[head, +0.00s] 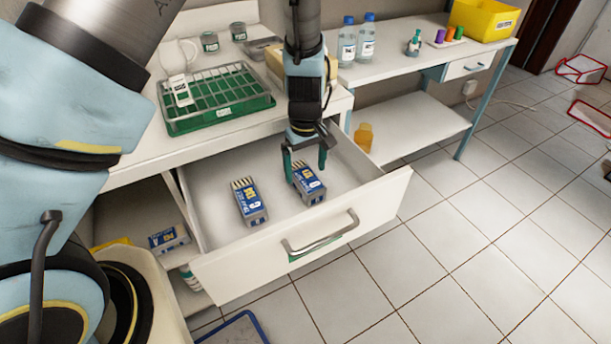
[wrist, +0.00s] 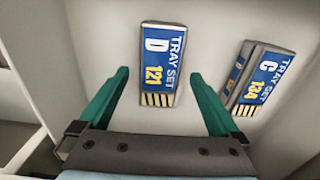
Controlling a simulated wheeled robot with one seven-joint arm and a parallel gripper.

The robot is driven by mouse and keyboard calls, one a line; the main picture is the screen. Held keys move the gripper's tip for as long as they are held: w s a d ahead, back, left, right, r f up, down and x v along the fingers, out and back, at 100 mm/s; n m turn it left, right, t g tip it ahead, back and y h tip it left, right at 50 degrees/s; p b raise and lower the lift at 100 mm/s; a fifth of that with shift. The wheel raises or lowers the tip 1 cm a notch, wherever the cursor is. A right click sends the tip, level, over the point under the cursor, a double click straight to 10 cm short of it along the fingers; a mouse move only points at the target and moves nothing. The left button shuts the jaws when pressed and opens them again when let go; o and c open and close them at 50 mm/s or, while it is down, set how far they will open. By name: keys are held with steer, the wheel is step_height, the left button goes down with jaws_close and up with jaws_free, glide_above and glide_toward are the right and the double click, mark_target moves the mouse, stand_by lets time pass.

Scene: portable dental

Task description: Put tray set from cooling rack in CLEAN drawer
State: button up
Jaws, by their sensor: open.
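The pulled-out white drawer (head: 345,225) has a metal handle and a green label too small to read. Inside lie two blue-labelled tray sets. Tray set D 121 (wrist: 161,65) is the right one in the head view (head: 310,185). Tray set C 134 (wrist: 262,78) is the left one there (head: 250,203). My gripper (head: 305,160) is open, pointing down over tray set D. In the wrist view its green fingers (wrist: 160,85) stand apart on either side of that set's lower end, with gaps. The green cooling rack (head: 215,98) on the counter holds no tray set that I can see.
A white tagged item (head: 180,90) sits at the rack's left edge. Another blue-labelled pack (head: 168,238) lies on a low shelf left of the drawer. Bottles (head: 357,40) and a yellow bin (head: 483,18) stand on the right bench.

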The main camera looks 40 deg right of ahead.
mark_target(305, 176)
step_height(305, 176, up, 9)
steer(key=shift+f, duration=0.15)
stand_by(0.6)
